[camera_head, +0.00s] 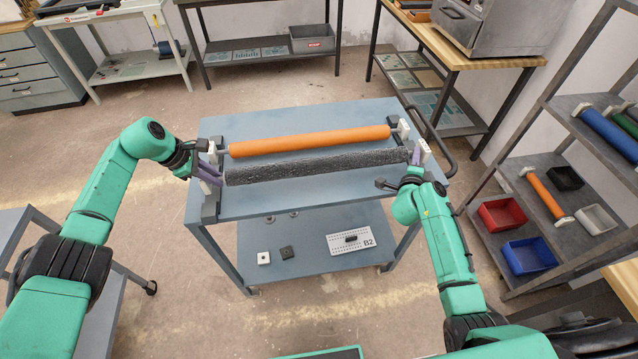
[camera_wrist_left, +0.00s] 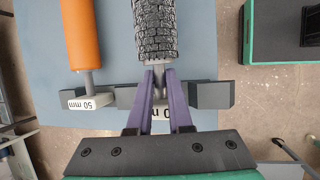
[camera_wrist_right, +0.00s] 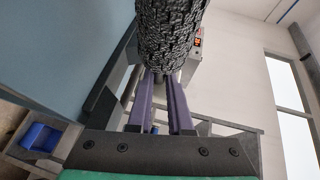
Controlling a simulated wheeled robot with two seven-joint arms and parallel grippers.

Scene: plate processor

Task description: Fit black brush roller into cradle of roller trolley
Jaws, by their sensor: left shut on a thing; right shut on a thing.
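The black brush roller (camera_head: 315,165) lies across the blue-grey roller trolley (camera_head: 300,118), in front of an orange roller (camera_head: 310,141). My left gripper (camera_head: 212,176) is shut on the roller's left end; in the left wrist view the purple fingers (camera_wrist_left: 160,80) close around its shaft between two dark cradle blocks. My right gripper (camera_head: 417,158) is shut on its right end, with the fingers (camera_wrist_right: 162,88) at the shaft in the right wrist view. The brush (camera_wrist_right: 170,35) looks higher than the trolley top there. Whether either shaft end is seated is hidden by the fingers.
The orange roller rests in the rear cradle. The lower shelf holds a B2 plate (camera_head: 351,241) and small blocks. A rack at the right holds a blue roller (camera_head: 608,134), a red bin (camera_head: 502,214) and a blue bin (camera_head: 529,256). A workbench stands behind right.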

